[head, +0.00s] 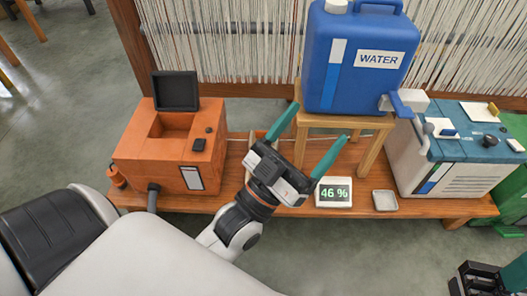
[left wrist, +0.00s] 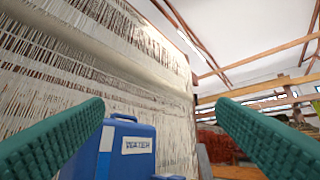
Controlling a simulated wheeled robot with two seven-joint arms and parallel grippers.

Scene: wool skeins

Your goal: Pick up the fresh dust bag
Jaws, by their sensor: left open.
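I cannot make out a fresh dust bag in either view. My left gripper (head: 308,137) is open and empty, its two teal fingers pointing up and away in front of the wooden stand. The fingers also frame the left wrist view (left wrist: 160,108), with nothing between them but the loom and water tank behind. An orange machine (head: 170,160) stands left of the gripper with its dark lid (head: 176,91) raised and an open cavity in its top. My right gripper (head: 497,280) shows only partly at the bottom right corner.
A blue water tank (head: 352,68) with a tap sits on a wooden stand (head: 372,150). A display reading 46 % (head: 334,192) and a small tray (head: 385,200) lie on the low bench (head: 430,208). A white and teal machine (head: 450,150) stands at right, before a loom (head: 220,45).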

